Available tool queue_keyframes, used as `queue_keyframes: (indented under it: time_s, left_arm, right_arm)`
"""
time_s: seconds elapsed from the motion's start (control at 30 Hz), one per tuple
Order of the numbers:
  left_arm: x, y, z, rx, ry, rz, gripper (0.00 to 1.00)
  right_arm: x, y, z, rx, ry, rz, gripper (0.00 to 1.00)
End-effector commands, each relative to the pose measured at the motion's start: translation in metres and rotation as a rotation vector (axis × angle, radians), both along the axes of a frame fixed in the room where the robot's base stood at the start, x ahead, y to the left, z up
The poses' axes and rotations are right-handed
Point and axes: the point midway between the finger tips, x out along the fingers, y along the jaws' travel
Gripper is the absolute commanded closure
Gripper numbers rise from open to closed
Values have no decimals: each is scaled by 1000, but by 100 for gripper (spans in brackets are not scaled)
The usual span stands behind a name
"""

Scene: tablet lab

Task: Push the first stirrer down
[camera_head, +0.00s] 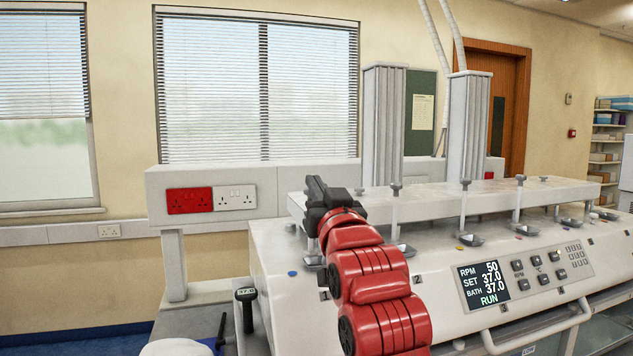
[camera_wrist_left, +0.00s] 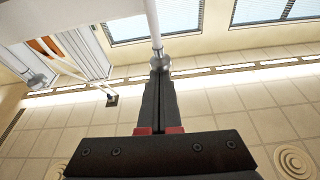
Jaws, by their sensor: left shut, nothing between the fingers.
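The first stirrer stands at the left end of the white tablet-testing machine (camera_head: 270,250), mostly hidden behind my left gripper (camera_head: 316,188) in the head view. Only its grey lower part (camera_head: 312,246) shows there, near the number 1. In the left wrist view, the stirrer's white shaft and round grey knob (camera_wrist_left: 160,63) are right at my fingertips (camera_wrist_left: 161,72). The left fingers are together with nothing between them. They overlap the knob's edge in the picture; I cannot tell whether they touch it. My right gripper is not in view.
More stirrers, such as the second one (camera_head: 395,222) and third one (camera_head: 463,212), stand along the machine to the right. Two tall grey columns (camera_head: 385,125) rise behind. The control display (camera_head: 484,283) is on the front.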

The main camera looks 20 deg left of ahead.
Motion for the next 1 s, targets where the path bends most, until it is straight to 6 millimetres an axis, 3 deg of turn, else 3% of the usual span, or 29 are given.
queue_keyframes:
  time_s: [0.17, 0.5, 0.87, 1.0]
  left_arm:
    - [0, 0, -3, 0, 0, 0, 100]
    - [0, 0, -52, -1, 2, 1, 100]
    - [0, 1, -47, 0, 0, 1, 100]
    - [3, 5, -34, -1, -1, 2, 100]
  right_arm:
    - [0, 0, -2, 0, 0, 0, 100]
    - [0, 0, -27, 0, 0, 0, 100]
    - [0, 0, -24, 0, 0, 0, 100]
    - [0, 0, -21, 0, 0, 0, 100]
